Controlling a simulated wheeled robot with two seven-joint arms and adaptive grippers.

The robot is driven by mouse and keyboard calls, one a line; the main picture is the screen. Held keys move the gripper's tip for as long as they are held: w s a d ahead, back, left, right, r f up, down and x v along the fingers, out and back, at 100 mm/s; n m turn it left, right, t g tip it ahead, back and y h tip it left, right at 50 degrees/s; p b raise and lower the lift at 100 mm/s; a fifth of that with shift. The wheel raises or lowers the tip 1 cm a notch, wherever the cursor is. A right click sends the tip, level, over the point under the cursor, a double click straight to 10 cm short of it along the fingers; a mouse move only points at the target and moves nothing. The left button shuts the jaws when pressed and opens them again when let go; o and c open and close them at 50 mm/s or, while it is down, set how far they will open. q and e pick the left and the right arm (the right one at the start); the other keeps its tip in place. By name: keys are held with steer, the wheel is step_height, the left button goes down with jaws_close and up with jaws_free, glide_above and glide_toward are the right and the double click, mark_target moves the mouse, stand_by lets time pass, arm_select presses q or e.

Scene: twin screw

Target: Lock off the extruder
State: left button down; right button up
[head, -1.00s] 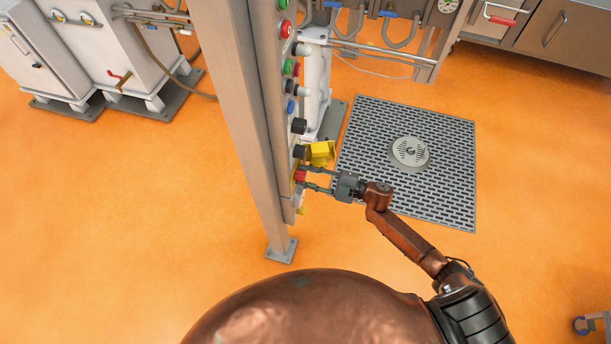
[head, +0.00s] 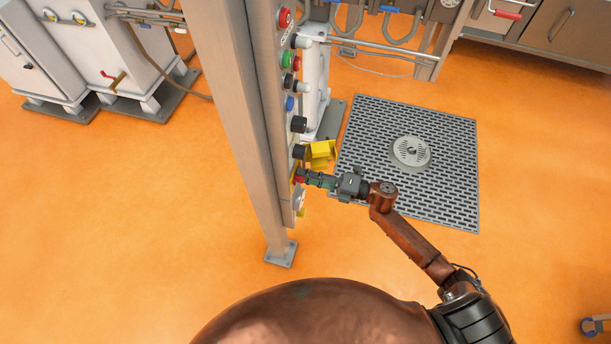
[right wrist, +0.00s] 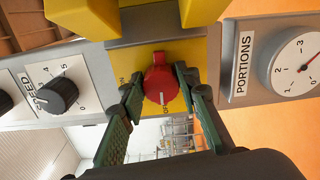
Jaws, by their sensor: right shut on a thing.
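The red rotary knob (right wrist: 158,84) sits on a yellow plate marked ON and OFF on the control panel in the right wrist view. Its white mark points down toward the OFF lettering. It also shows as a small red spot in the head view (head: 299,179). My right gripper (head: 308,179) is shut on the knob, with one green finger on each side of it. A yellow cover (head: 321,151) stands out from the panel just above the knob. My left gripper is not in view.
A speed dial (right wrist: 57,95) and a portions dial (right wrist: 297,66) flank the knob. Several buttons line the panel above it. A steel post (head: 240,120) stands left of the panel. A floor grate (head: 440,185) lies to the right. The orange floor in front is clear.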

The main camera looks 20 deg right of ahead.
steer(key=shift+s+a+f+n, duration=0.1)
steer(key=shift+n, duration=0.4)
steer(key=o, duration=1.2)
steer(key=shift+c, duration=0.2)
steer(key=v, duration=1.2)
